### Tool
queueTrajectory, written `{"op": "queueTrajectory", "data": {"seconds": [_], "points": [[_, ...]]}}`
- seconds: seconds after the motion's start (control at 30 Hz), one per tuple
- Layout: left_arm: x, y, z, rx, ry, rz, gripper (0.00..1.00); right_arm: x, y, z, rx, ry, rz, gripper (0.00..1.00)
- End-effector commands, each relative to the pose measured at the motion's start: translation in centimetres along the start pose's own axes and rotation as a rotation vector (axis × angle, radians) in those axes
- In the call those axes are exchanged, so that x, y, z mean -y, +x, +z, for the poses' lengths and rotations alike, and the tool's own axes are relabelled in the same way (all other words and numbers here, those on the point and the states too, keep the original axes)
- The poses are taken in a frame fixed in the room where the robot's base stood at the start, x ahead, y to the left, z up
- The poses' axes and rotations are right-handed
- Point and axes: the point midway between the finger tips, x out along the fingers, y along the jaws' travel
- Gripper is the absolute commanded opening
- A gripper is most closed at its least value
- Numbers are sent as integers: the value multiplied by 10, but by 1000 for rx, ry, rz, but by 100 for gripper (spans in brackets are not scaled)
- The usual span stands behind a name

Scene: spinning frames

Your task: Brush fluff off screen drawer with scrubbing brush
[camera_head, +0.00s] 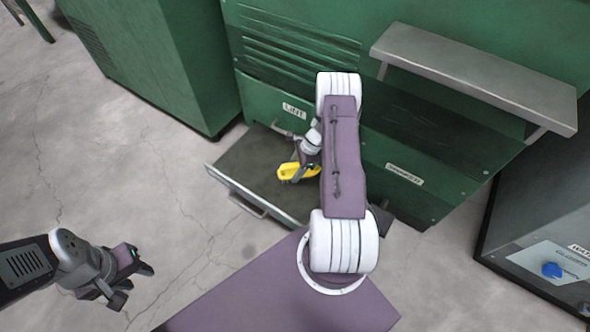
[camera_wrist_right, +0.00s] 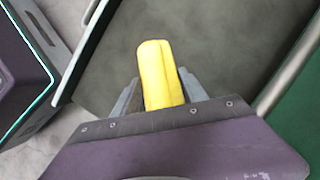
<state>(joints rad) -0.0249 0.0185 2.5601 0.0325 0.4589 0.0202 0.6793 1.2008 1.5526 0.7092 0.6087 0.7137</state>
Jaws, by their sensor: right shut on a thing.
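The screen drawer (camera_head: 236,182) is pulled out of the green machine, below a label reading "LINT", and its handle faces front. Its dark flat inside also shows in the right wrist view (camera_wrist_right: 235,50). My right gripper (camera_head: 296,164) is over the drawer, shut on the yellow scrubbing brush (camera_head: 292,175). The brush also shows between the fingers in the right wrist view (camera_wrist_right: 160,75). I cannot tell whether its bristles touch the screen. No fluff can be made out; my arm hides the drawer's right part. My left gripper (camera_head: 132,287) is open and empty at the lower left.
The green machine (camera_head: 300,60) stands behind the drawer, with a grey shelf (camera_head: 470,75) jutting out at upper right. Another green cabinet (camera_head: 150,60) stands at the left. A dark unit with a blue knob (camera_head: 551,270) is at the right. The floor at left is clear.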

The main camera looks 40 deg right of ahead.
Motion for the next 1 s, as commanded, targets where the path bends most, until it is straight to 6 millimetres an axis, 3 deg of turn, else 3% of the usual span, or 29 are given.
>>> {"op": "queueTrajectory", "data": {"seconds": [0.03, 0.6, 1.0], "points": [[0, -10, -1, 0, 0, 0, 36, 0, -12, 5, -1, -2, -1, 12], [-1, -57, -6, 0, 0, 0, 36, -1, -56, 28, -1, -12, 3, 12], [-1, -59, -6, 0, 0, 0, 36, -1, -58, 30, -1, -13, 3, 12]]}}
